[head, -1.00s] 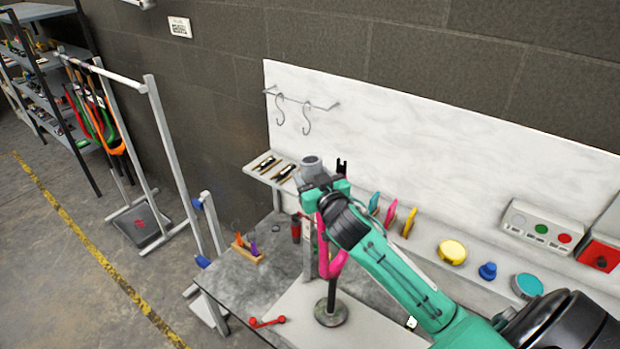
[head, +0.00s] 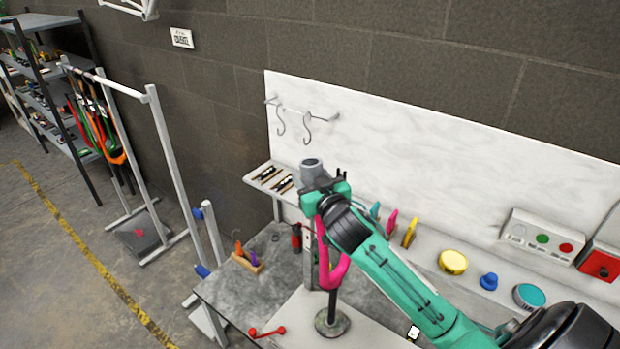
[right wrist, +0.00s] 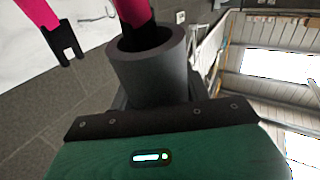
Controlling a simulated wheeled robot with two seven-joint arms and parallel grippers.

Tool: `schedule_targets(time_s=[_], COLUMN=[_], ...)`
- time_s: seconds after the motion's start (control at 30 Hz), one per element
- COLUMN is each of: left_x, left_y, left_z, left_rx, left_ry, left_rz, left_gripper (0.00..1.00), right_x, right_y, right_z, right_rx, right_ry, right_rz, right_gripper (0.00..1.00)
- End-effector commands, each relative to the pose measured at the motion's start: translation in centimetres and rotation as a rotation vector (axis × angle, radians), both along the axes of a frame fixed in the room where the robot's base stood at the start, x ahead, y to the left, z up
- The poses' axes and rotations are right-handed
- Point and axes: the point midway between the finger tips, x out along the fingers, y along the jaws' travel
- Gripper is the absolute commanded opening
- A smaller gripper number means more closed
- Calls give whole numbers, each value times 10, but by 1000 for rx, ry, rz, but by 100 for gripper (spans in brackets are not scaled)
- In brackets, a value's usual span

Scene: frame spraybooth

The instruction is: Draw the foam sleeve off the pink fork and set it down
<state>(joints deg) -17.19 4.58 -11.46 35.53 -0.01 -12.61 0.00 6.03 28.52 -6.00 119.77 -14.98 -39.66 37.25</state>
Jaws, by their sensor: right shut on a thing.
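The pink fork (head: 330,272) stands upright on a dark post with a round base, its legs pointing up. One bare leg ends in a notched black tip, seen in the right wrist view (right wrist: 65,44). The grey foam sleeve (head: 311,170) is a thick tube, still around the other leg; in the right wrist view (right wrist: 150,75) that leg's dark part enters its open end. My right gripper (head: 322,187) is shut on the sleeve; its fingers are largely hidden. In the head view the sleeve's upper end looks hollow. My left gripper is not in view.
A ledge behind carries coloured items, a yellow disc (head: 453,262) and a control box (head: 541,238). A small shelf (head: 262,172) with dark tools is left of the sleeve. Hooks (head: 308,127) hang on the white back panel. A red tool (head: 267,332) lies on the table.

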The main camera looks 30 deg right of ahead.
Motion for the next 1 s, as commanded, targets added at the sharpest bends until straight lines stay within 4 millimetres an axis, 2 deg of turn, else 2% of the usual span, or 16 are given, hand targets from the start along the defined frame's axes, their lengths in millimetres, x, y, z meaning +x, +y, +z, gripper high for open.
schedule_targets(time_s=[0.8,1.0], left_x=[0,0], left_y=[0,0], left_z=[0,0], left_rx=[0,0], left_ry=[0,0], left_rz=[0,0], left_gripper=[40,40], right_x=[1,1], right_y=[0,0], right_z=[34,37], right_rx=[0,0], right_ry=[-3,-1], right_rz=[0,1], right_gripper=[23,23])
